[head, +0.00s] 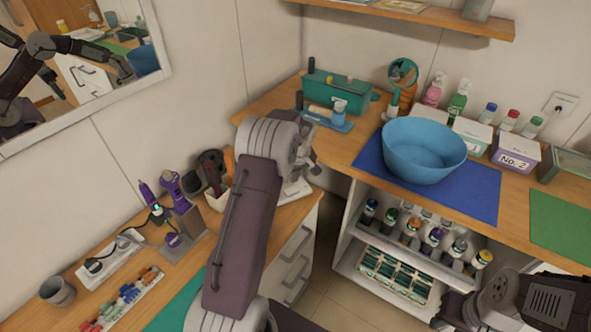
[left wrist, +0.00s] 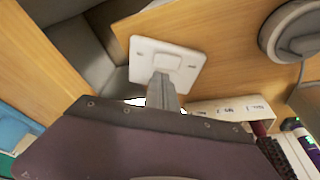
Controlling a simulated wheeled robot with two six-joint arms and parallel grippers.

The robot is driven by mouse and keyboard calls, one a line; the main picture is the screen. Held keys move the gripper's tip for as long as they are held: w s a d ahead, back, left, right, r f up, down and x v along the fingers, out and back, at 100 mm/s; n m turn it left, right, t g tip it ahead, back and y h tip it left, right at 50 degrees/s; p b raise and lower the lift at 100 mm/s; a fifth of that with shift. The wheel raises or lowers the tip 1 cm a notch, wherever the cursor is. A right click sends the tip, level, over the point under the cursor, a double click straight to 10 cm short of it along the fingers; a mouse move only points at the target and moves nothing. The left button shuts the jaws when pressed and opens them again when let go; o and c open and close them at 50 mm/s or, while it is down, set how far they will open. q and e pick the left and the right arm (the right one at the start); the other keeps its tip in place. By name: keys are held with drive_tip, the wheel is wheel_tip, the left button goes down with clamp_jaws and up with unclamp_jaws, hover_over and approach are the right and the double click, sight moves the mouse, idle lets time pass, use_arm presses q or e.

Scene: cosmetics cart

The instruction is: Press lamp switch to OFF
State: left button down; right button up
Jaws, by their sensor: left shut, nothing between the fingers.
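A white square plate with a raised middle (left wrist: 172,62), which looks like the lamp switch, lies on the wooden top in the left wrist view. A white flat piece (head: 297,190) shows under my left gripper in the head view, on the left counter near its end. My left gripper (head: 309,160) is shut and empty. In the left wrist view its grey fingers (left wrist: 163,90) reach the near edge of the raised part; I cannot tell if they touch it. Only dark parts of my right arm show at the lower right, and its gripper is unclear.
A round grey thing (left wrist: 293,30) stands close to the plate. Hair tools (head: 175,190) and a holder with brushes (head: 214,170) stand left of my left arm. A blue bowl (head: 424,150) sits on a blue mat (head: 485,203) to the right. A floor gap separates the counters.

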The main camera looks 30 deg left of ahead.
sight(295, 189)
use_arm(q)
drive_tip(key=shift+w+d+f, duration=0.1)
drive_tip(key=shift+w+f, duration=0.05)
drive_tip(key=shift+f, duration=0.95)
drive_tip(key=shift+w+f, duration=0.15)
drive_tip(key=shift+f, duration=0.9)
drive_tip(key=shift+f+b, duration=0.35)
drive_tip(key=shift+d+r, duration=0.1)
drive_tip(key=shift+d, duration=0.1)
drive_tip(key=shift+a, duration=0.1)
